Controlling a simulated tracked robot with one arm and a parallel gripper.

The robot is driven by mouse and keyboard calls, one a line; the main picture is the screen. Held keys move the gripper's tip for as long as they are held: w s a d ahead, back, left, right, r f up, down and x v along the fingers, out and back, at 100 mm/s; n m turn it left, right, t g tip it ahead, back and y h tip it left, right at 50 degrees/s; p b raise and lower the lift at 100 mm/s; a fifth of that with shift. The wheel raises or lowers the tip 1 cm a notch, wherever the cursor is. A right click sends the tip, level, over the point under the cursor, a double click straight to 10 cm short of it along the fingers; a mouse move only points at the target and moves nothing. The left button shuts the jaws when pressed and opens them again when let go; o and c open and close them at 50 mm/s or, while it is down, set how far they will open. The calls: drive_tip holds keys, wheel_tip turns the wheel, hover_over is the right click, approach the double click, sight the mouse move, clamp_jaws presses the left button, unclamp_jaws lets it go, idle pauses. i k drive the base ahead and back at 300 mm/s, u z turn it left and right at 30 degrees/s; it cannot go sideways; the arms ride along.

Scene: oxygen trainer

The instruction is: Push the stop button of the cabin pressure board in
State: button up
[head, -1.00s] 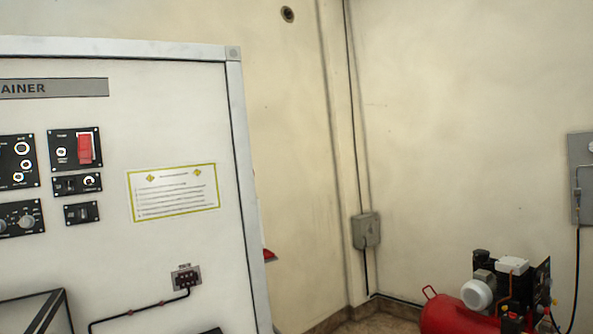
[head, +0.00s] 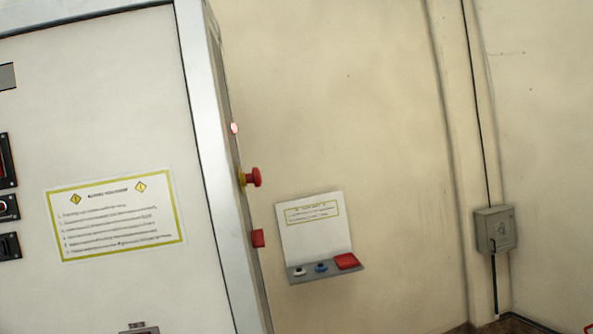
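A red mushroom-shaped button (head: 254,177) with a yellow base sticks out from the right side of the trainer cabinet (head: 95,105). A small red-and-white round part (head: 234,128) sits above it and a red block (head: 258,238) below it. Farther back, a small board (head: 315,240) with a sloped ledge is on the wall. Its ledge carries a white round button (head: 299,271), a blue one (head: 321,267) and a red square one (head: 346,261). The labels are too small to read, so I cannot tell which is the cabin pressure board. My gripper is not in view.
A yellow-bordered notice (head: 115,218) is on the cabinet front, with parts of switch panels (head: 6,160) at the left edge. A grey box (head: 495,230) with a cable hangs on the wall at right. The wall between shows clear.

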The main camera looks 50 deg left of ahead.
sight(257, 177)
drive_tip(key=u, duration=0.05)
drive_tip(key=i, duration=0.9)
drive_tip(key=u, duration=0.1)
